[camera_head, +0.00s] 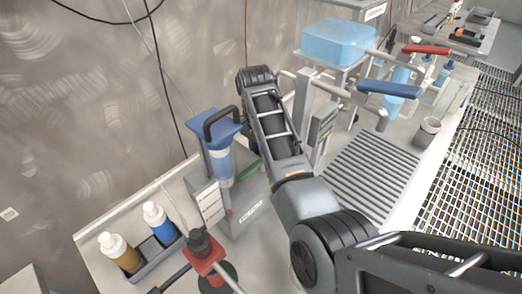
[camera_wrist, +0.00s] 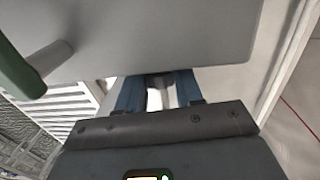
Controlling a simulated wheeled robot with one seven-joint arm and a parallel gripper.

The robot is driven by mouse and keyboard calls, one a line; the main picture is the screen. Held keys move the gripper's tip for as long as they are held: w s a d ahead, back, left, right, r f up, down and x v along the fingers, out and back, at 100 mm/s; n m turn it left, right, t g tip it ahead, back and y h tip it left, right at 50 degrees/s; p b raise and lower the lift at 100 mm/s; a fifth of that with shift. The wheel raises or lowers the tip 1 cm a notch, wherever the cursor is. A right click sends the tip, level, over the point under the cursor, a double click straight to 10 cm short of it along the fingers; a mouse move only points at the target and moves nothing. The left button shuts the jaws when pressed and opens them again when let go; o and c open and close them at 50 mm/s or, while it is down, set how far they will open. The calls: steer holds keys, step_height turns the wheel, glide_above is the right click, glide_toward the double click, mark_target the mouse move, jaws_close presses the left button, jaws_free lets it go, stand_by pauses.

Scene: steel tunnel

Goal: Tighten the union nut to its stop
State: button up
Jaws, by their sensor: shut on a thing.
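My gripper (camera_wrist: 158,82) shows in the wrist view, its two blue fingers reaching under the edge of a broad grey plate (camera_wrist: 170,35). The fingers are shut on a small pale and dark piece (camera_wrist: 158,99), which I take to be the union nut. Only a sliver of it shows between the fingers, so its thread and seating are hidden. In the head view my arm reaches up past the bench unit, and my gripper and the nut cannot be made out there.
A blue-topped filter housing (camera_head: 220,150) with a black handle stands left of my arm. Bottles in a tray (camera_head: 152,262) and a red-based valve (camera_head: 205,262) are at the front left. A blue-handled lever (camera_head: 388,89) and ribbed drainboard (camera_head: 368,175) lie right. A green handle (camera_wrist: 14,72) is near my fingers.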

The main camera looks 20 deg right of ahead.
steer(key=shift+t, duration=0.4)
steer(key=o, duration=1)
steer(key=shift+o, duration=0.2)
steer(key=shift+r, duration=3.9)
